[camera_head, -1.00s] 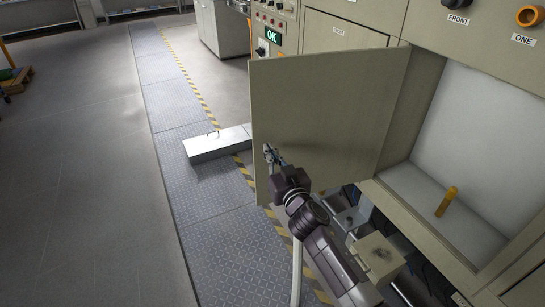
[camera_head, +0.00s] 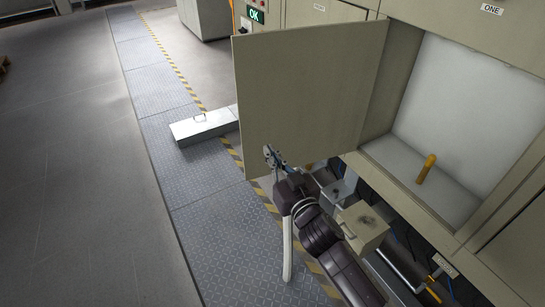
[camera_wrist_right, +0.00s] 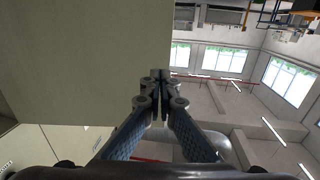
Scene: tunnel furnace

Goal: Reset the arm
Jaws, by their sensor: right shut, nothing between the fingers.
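My right arm comes in from the bottom right of the head view. Its gripper (camera_head: 270,157) is in front of the lower edge of the open cabinet door (camera_head: 305,90). I cannot tell whether it touches the door. In the right wrist view the fingers of the gripper (camera_wrist_right: 160,78) are together and empty, with the beige door panel (camera_wrist_right: 85,50) filling the upper left behind them. My left gripper is not in view.
The open cabinet compartment (camera_head: 465,90) at the right holds a yellow handle (camera_head: 426,168). A metal box (camera_head: 204,126) lies on the floor left of the door. Open drawers and boxes (camera_head: 366,228) sit below the compartment. The grey floor (camera_head: 70,180) at the left is clear.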

